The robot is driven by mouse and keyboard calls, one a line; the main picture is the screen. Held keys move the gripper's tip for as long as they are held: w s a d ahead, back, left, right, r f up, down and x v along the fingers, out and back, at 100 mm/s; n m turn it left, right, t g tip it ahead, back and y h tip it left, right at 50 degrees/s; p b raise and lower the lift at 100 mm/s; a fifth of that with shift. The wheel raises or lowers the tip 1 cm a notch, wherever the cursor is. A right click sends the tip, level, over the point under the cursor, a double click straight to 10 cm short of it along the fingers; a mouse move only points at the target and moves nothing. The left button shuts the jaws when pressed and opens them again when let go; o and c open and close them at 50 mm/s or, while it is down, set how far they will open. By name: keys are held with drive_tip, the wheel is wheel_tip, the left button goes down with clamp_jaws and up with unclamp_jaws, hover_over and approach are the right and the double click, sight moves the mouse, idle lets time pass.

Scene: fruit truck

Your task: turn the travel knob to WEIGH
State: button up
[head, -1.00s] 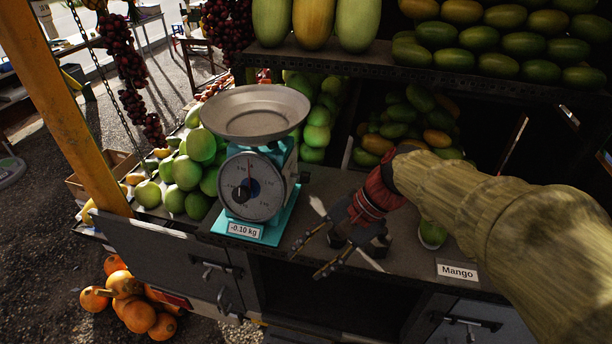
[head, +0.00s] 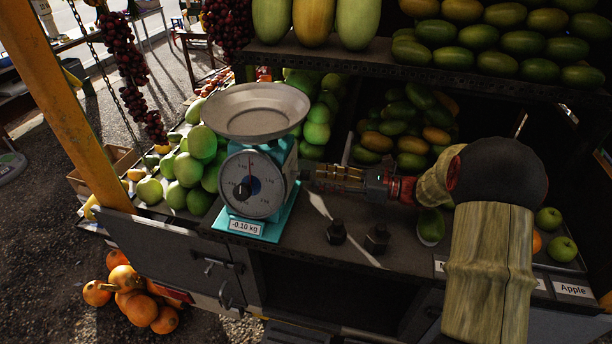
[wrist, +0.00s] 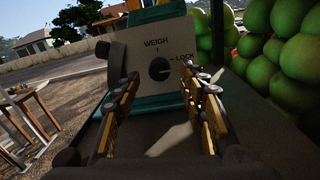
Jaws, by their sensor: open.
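The teal scale (head: 277,217) stands on the counter with an empty metal pan (head: 257,112), a round dial and a -0.10 kg label. In the wrist view its side carries a pale panel (wrist: 180,88) marked WEIGH at the top and LOCK at the right. The dark round travel knob (wrist: 157,68) sits below WEIGH; a small pale notch shows on its right side, but its exact setting is hard to tell. My gripper (head: 308,175) is level at the scale's right side. In the wrist view my open gripper (wrist: 166,80) has its fingers either side of the knob, apparently short of it.
Two dark weights (head: 336,232) (head: 377,238) stand on the counter (head: 300,262) below my gripper. Green fruit (head: 188,172) is piled behind and left of the scale. A loaded shelf (head: 400,68) overhangs the back. An orange post (head: 70,110) stands at left.

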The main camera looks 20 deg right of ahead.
sight(306, 175)
drive_tip(key=shift+x, duration=2.6)
drive_tip(key=c, duration=0.3)
drive_tip(key=c, duration=0.7)
clamp_jaws()
